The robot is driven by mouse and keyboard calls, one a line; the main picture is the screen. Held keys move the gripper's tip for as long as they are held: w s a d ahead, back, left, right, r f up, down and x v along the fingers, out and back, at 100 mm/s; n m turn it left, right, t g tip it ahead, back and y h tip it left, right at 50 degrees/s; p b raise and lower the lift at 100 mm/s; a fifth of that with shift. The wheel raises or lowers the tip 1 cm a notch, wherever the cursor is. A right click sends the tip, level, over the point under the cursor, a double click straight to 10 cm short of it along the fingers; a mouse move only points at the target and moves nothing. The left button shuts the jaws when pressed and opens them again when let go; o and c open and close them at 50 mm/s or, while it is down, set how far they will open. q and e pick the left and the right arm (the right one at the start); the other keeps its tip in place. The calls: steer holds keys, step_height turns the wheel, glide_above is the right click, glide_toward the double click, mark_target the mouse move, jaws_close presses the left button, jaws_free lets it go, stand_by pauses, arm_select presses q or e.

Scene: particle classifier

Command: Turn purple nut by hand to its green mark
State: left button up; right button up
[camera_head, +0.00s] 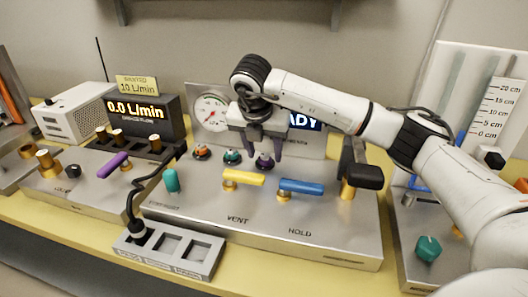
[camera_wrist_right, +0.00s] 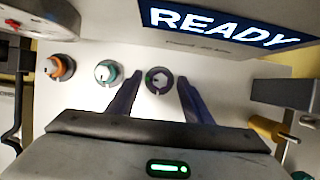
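The purple nut (camera_head: 264,161) sits on the sloped steel panel, right of an orange nut and a teal nut. It also shows in the right wrist view (camera_wrist_right: 159,81) as a dark knob with a lighter centre and a small greenish spot at its left rim. My right gripper (camera_head: 264,153) is open, pointing down over the purple nut. In the right wrist view, its two purple-grey fingers (camera_wrist_right: 159,84) stand on either side of the nut with a gap on each side. My left gripper is in neither view.
The orange nut (camera_head: 201,152) and teal nut (camera_head: 232,156) stand close to the left. A yellow lever (camera_head: 243,178) and blue lever (camera_head: 301,187) lie in front. A round gauge (camera_head: 210,112) and a READY display (camera_wrist_right: 225,24) stand behind. A black-handled brass valve (camera_head: 362,176) is at right.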

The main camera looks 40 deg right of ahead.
steer(key=shift+f, duration=0.1)
steer(key=v, duration=1)
steer(key=shift+a, duration=0.1)
